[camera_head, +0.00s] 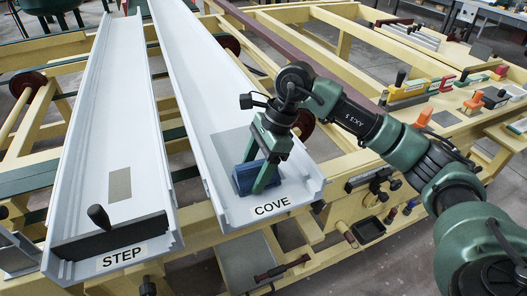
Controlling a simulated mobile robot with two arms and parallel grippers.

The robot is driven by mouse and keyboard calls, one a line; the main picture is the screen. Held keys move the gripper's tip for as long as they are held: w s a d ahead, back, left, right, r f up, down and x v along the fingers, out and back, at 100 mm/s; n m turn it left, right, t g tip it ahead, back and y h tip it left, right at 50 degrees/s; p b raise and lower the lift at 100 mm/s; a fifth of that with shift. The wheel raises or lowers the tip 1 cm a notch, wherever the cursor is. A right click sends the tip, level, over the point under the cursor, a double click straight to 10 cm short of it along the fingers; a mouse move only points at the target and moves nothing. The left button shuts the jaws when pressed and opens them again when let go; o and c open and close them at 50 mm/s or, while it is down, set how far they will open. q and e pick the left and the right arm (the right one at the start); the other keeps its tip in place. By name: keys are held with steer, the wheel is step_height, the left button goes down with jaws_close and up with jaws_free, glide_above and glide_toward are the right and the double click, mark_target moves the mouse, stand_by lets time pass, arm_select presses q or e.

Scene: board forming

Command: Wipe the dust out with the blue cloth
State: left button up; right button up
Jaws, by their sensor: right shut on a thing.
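The blue cloth (243,178) is a folded, block-like piece inside the white COVE trough (195,75), near its labelled front end. My right gripper (257,186) points down into this trough, shut on the cloth. The cloth appears to touch the trough floor, on or beside a greyish patch (232,148) that may be dust. The gripper fingers hide part of the cloth. My left gripper is not in view.
The white STEP trough (125,110) lies to the left, with a grey-brown patch (120,185) and a dark block with a knob handle (108,235) at its front. Tools and orange-handled items (424,117) lie on the wooden bench at right. The COVE trough's side walls flank the gripper.

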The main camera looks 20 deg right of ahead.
mark_target(250, 166)
steer(key=r, duration=0.1)
steer(key=r+p, duration=0.1)
steer(key=shift+s+r, duration=0.35)
steer(key=shift+s, duration=0.05)
steer(key=shift+w+r+p, duration=0.35)
steer(key=shift+r+p, duration=0.25)
steer(key=shift+r, duration=0.3)
step_height(250, 166, up, 2)
steer(key=shift+s+r+p, duration=0.15)
steer(key=shift+r+p, duration=0.05)
steer(key=shift+p, duration=0.35)
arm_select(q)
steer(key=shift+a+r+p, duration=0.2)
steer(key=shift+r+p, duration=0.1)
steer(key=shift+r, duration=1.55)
arm_select(e)
steer(key=shift+r, duration=0.6)
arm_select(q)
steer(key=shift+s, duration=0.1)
